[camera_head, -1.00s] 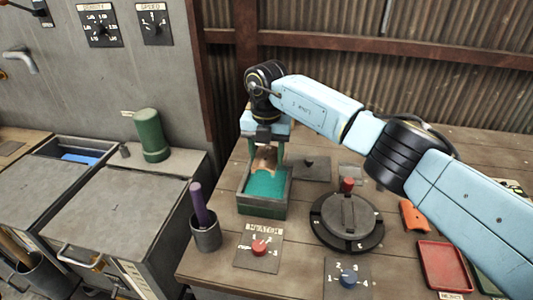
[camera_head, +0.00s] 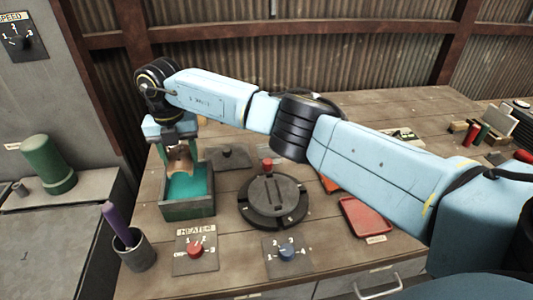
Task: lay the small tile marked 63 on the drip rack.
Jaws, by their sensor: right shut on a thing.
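My right gripper (camera_head: 180,152) points down over a green open tank (camera_head: 188,210) filled with teal liquid. It is shut on a small brown tile (camera_head: 182,161), held just above or at the liquid; I cannot tell whether it touches. No marking is readable on the tile, so the number 63 is not confirmed. I cannot pick out the drip rack for certain; my right arm hides part of the bench behind it. My left gripper is not in view.
Right of the tank stand a round dark turntable (camera_head: 273,200) with a red knob, a flat dark plate (camera_head: 231,158) and a red tray (camera_head: 366,217). A cup (camera_head: 134,250) with a purple rod and two dial panels (camera_head: 195,250) are in front. Small coloured items lie far right.

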